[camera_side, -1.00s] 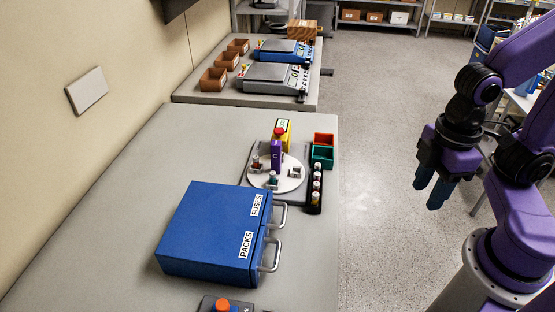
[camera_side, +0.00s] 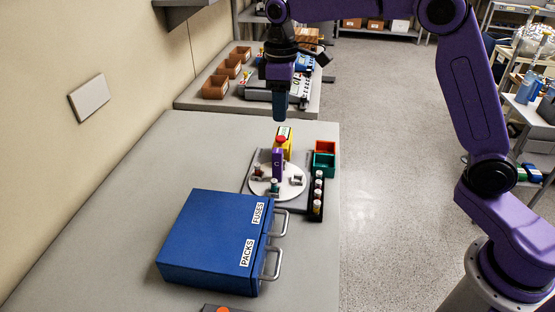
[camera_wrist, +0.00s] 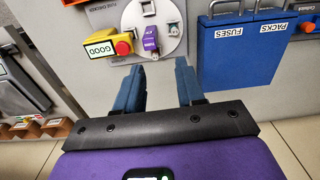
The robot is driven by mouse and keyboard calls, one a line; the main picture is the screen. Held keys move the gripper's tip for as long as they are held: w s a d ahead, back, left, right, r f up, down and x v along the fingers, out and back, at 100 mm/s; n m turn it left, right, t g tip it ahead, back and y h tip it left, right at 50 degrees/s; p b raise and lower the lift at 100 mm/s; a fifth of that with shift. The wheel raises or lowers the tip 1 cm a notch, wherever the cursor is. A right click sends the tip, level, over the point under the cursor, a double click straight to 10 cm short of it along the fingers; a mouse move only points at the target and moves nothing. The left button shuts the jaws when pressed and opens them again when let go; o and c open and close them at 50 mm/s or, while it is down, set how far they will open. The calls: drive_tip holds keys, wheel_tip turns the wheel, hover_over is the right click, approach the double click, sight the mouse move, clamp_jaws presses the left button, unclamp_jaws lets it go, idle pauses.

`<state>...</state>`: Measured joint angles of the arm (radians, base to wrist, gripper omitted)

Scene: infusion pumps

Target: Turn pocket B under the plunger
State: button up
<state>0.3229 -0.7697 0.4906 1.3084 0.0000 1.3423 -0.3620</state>
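The round white turntable (camera_side: 262,188) lies on a grey base on the near bench, with small pockets around it. It also shows at the top of the wrist view (camera_wrist: 170,42). A purple block (camera_side: 278,160) marked C stands over its back part; I cannot tell whether this is the plunger. No pocket letter B is readable. A yellow housing (camera_side: 288,146) with a red button (camera_side: 281,139) stands behind the block. My gripper (camera_wrist: 160,70) is open and empty, fingers pointing down. In the side view it hangs above and behind the yellow housing.
A black rack of several vials (camera_side: 318,195) and red (camera_side: 325,146) and teal bins (camera_side: 323,168) flank the turntable on the right. A blue drawer box (camera_side: 205,232) with two handles stands in front. The bench left of the turntable is clear.

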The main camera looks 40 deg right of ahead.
sight(277, 160)
drive_tip(key=f, duration=0.5)
drive_tip(key=w+f, duration=0.1)
drive_tip(key=f, duration=0.5)
drive_tip(key=w+f, duration=0.1)
drive_tip(key=f, duration=0.5)
drive_tip(key=shift+w+d+f, duration=0.15)
drive_tip(key=shift+d+f, duration=0.1)
drive_tip(key=shift+d, duration=0.15)
clamp_jaws()
